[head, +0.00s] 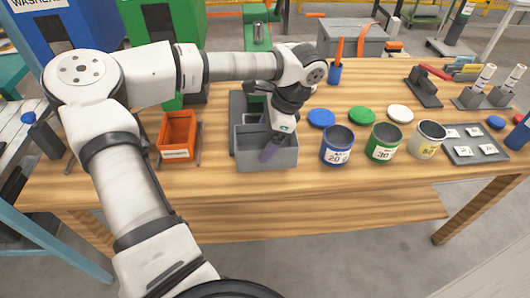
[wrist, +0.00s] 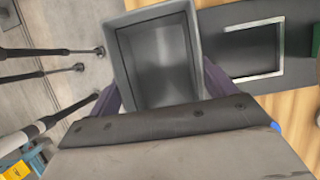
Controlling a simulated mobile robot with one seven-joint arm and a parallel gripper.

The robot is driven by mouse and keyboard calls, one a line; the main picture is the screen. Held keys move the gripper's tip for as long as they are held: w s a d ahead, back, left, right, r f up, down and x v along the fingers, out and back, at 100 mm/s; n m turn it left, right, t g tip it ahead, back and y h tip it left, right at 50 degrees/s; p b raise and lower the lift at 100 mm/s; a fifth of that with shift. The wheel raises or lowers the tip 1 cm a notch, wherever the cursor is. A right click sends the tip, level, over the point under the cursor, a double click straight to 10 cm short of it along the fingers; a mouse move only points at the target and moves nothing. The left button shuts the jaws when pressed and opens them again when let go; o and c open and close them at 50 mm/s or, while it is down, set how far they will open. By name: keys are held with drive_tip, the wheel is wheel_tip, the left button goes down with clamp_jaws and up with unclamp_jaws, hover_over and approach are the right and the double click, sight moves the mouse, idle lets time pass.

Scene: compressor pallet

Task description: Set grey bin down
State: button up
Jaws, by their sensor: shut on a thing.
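The grey bin (head: 252,161) is an open, empty-looking box near the front middle of the wooden table in the head view. In the wrist view the grey bin (wrist: 122,62) fills the upper middle, and I look down into its bare inside. My gripper (head: 271,148) is shut on the bin, with purple fingers; in the wrist view they show on either side of its near end. The bin looks about level. I cannot tell whether its base touches the table.
An orange bin (head: 177,136) stands to the left. Blue (head: 337,148), green (head: 383,144) and white (head: 427,141) cans stand to the right, with coloured lids behind. A dark plate with a pale rectangular outline (wrist: 238,76) lies beside the bin. Bare wood runs along the front edge.

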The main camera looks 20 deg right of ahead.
drive_tip(key=shift+f+p, duration=0.75)
drive_tip(key=shift+f, duration=2.95)
drive_tip(key=shift+f, duration=0.1)
drive_tip(key=o, duration=0.9)
drive_tip(key=shift+r, duration=0.2)
drive_tip(key=b+v, duration=0.4)
drive_tip(key=v, duration=0.7)
drive_tip(key=shift+d+r, duration=0.1)
drive_tip(key=shift+d, duration=0.1)
drive_tip(key=shift+d+r, duration=0.1)
drive_tip(key=shift+r, duration=0.2)
drive_tip(key=shift+s, duration=0.15)
